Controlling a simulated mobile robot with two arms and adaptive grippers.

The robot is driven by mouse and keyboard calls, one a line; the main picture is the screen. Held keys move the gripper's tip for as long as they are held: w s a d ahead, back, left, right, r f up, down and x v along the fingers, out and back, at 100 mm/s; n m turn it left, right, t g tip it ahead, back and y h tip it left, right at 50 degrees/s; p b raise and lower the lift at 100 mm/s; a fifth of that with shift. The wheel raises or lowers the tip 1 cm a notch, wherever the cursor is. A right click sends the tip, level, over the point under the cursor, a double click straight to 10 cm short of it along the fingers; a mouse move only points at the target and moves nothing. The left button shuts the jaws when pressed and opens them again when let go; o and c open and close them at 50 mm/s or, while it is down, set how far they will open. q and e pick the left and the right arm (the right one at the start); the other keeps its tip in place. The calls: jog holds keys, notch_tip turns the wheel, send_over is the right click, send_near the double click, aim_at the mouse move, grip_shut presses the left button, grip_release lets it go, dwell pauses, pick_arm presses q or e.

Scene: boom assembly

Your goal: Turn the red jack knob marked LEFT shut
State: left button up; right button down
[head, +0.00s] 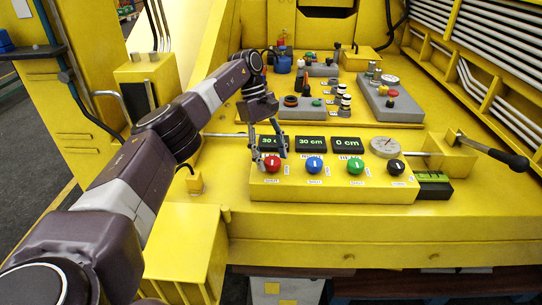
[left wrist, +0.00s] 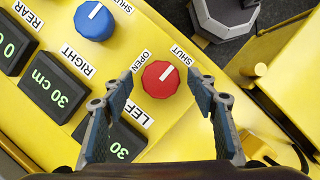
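The red jack knob (head: 272,163) is at the left end of the row of knobs on the yellow panel. In the left wrist view the red knob (left wrist: 160,79) lies between the labels OPEN (left wrist: 143,61) and SHUT (left wrist: 181,54); its white line slants up and right, toward the SHUT side. The LEFT label (left wrist: 133,109) is beside a display (left wrist: 115,140) reading 30, partly hidden by a finger. My left gripper (head: 269,157) is open, its fingers on either side of the red knob in the wrist view (left wrist: 165,84). Contact cannot be told. My right gripper is not in view.
A blue knob (head: 314,165), a green knob (head: 355,166) and a black knob (head: 396,167) continue the row. Displays above read 30 cm (head: 311,143) and 0 cm (head: 346,142). A round gauge (head: 386,147) and a black-handled lever (head: 508,158) stand at the right.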

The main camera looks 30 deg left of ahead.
aim_at(271, 159)
pick_arm(q)
notch_tip(271, 159, up, 10)
dwell(0.6)
jog(key=shift+f, duration=0.15)
dwell(0.4)
